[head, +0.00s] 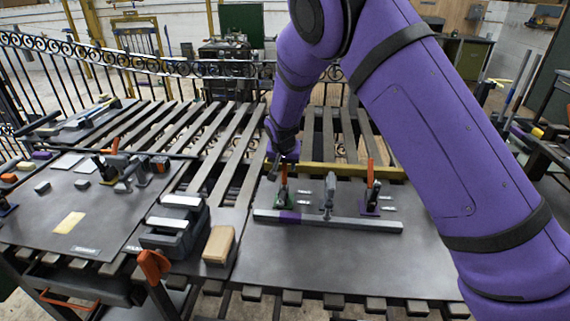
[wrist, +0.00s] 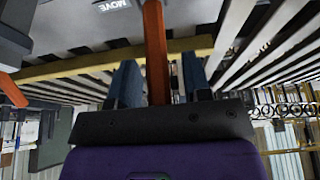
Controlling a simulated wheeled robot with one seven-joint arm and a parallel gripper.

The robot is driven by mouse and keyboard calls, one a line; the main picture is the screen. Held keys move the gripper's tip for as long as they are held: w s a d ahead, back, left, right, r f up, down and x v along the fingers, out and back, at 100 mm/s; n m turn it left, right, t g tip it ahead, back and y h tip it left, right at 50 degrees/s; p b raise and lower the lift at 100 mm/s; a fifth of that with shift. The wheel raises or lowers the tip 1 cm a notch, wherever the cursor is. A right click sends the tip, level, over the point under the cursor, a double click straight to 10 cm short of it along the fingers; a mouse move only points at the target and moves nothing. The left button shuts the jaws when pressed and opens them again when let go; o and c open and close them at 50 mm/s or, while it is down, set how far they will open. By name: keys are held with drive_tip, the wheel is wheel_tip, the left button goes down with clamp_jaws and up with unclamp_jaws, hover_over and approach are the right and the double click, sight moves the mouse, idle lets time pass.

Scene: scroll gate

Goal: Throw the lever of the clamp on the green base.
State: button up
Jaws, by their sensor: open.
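The clamp on the green base (head: 288,203) stands at the left end of the fixtures on the right-hand steel plate. Its orange lever (head: 284,176) points up. In the wrist view, an orange lever (wrist: 156,45) runs between the two dark blue fingers of my gripper (wrist: 160,75), with a gap on either side. The fingers are open and do not visibly touch it. In the head view, my gripper (head: 279,166) is at the top of that lever, partly hidden by my wrist. The base is not visible in the wrist view.
A long grey bar (head: 345,223) lies in front. A yellow beam (head: 340,171) runs behind. The plate's front is clear.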

sight(284, 172)
clamp_jaws()
drive_tip(key=shift+s+a+f+t+h, duration=0.15)
drive_tip(key=shift+s+t, duration=0.55)
drive_tip(key=shift+s, duration=0.1)
drive_tip(key=shift+s+a+f+t+h, duration=0.15)
drive_tip(key=shift+s+t, duration=0.55)
drive_tip(key=shift+s, duration=0.05)
drive_tip(key=shift+s+t, duration=0.3)
drive_tip(key=shift+t, duration=0.2)
unclamp_jaws()
drive_tip(key=shift+r, duration=0.15)
drive_tip(key=v, duration=1)
drive_tip(key=shift+s+a+r, duration=0.2)
drive_tip(key=shift+s, duration=0.05)
